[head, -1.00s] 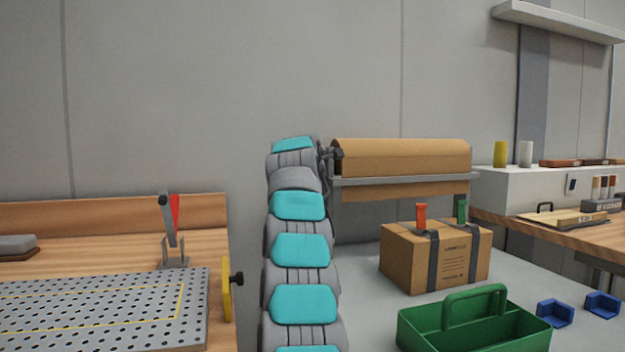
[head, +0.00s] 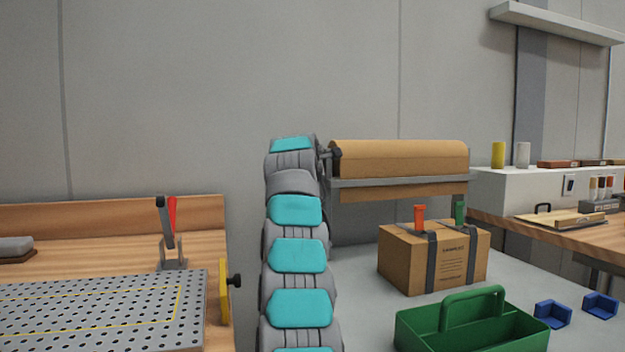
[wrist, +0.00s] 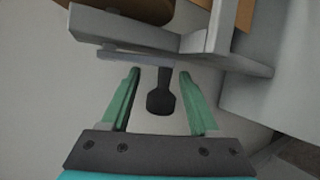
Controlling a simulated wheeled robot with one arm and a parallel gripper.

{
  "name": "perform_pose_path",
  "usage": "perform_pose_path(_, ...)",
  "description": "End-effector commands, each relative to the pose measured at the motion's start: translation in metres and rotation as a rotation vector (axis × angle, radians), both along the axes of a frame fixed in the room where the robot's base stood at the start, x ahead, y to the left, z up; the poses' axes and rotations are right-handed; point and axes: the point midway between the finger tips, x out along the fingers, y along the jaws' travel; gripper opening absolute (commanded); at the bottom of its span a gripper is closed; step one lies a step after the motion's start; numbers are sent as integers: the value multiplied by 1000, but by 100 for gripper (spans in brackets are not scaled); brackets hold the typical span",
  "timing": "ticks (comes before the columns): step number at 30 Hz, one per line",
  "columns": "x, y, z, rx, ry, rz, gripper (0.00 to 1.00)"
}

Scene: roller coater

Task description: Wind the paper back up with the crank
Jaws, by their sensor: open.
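A brown paper roll (head: 400,155) sits in a grey holder with a bar (head: 400,182) at the back, and a strip of paper (head: 400,191) hangs below the bar. In the wrist view, a dark crank handle (wrist: 160,101) stands between the two green fingers of my gripper (wrist: 160,74). The fingers are open, with a gap visible on each side of the handle. The holder's grey bar (wrist: 150,35) shows just beyond the fingertips. In the head view, my arm hides most of my gripper and the crank at the roll's left end.
A strapped cardboard box (head: 435,262) stands on the grey table below the roll, with a green tote (head: 470,325) in front. A perforated plate (head: 95,310) with a red-handled clamp (head: 170,235) is on the left bench. Blue blocks (head: 552,314) lie at right.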

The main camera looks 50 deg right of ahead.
Motion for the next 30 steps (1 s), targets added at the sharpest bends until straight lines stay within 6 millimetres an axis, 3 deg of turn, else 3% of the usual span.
perform_pose_path(11,-4,6,2,2,0,1,62)
perform_pose_path(30,-40,55,30,-1,-1,0,62)
